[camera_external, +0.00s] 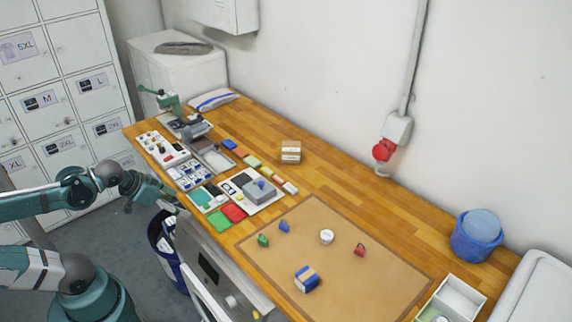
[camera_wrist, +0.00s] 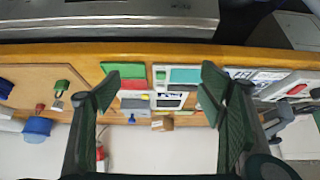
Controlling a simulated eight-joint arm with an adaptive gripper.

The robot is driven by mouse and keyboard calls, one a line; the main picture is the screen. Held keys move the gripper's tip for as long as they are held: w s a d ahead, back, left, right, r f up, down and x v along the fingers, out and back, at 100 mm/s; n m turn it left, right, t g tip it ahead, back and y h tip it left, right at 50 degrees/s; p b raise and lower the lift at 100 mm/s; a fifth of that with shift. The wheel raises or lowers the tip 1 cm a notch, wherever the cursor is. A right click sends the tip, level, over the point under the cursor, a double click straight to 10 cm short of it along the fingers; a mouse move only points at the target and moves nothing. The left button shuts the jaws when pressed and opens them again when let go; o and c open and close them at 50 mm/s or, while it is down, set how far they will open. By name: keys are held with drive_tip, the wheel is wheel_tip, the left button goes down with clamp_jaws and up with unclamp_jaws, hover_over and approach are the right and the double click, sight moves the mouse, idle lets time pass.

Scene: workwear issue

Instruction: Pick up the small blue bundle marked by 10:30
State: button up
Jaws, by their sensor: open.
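A small blue bundle with a tan band (camera_external: 307,279) lies on the near part of the tan mat (camera_external: 345,295) in the external view. Any marking on it is too small to read. A smaller blue item (camera_external: 284,226) lies farther back on the mat. In the wrist view a blue thing (camera_wrist: 6,88) is cut by the left edge; I cannot tell which one it is. My gripper (camera_wrist: 158,92) is open and empty, its two fingers apart. In the external view it is near the bench's front edge, left of the mat and well away from the bundle.
The mat also holds a green padlock-like item (camera_external: 263,240), a white round item (camera_external: 326,237) and a red item (camera_external: 360,250). Trays and coloured cards (camera_external: 232,212) crowd the bench's left half. A blue tub (camera_external: 476,238) and divided box (camera_external: 452,300) stand right.

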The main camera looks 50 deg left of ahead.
drive_tip(key=c, duration=0.6)
